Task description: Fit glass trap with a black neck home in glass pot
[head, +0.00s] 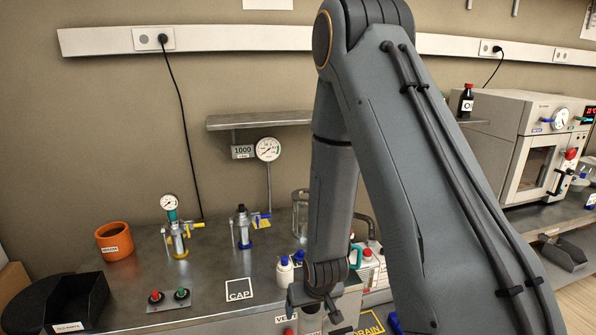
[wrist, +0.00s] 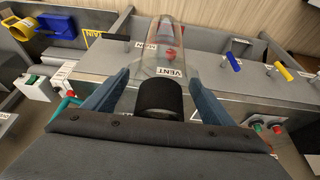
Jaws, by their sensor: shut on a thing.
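The glass trap with its black neck (wrist: 160,98) is between the two fingers of my gripper (wrist: 160,76) in the wrist view. My gripper is shut on it. Its clear glass body (wrist: 166,42) points away from the wrist camera, over a grey bench. In the head view my gripper (head: 313,306) is low, at the front edge of the bench, and the trap is hard to make out there. A clear glass vessel (head: 299,208), perhaps the glass pot, stands at the back of the bench, partly hidden behind my arm.
The metal bench (head: 215,262) holds two valve posts (head: 178,240) (head: 243,228), an orange pot (head: 115,241), a black bin (head: 75,305) and white bottles with blue caps (head: 285,274). A CAP label (head: 239,289) marks bare bench. A shelf (head: 258,121) with a gauge hangs above.

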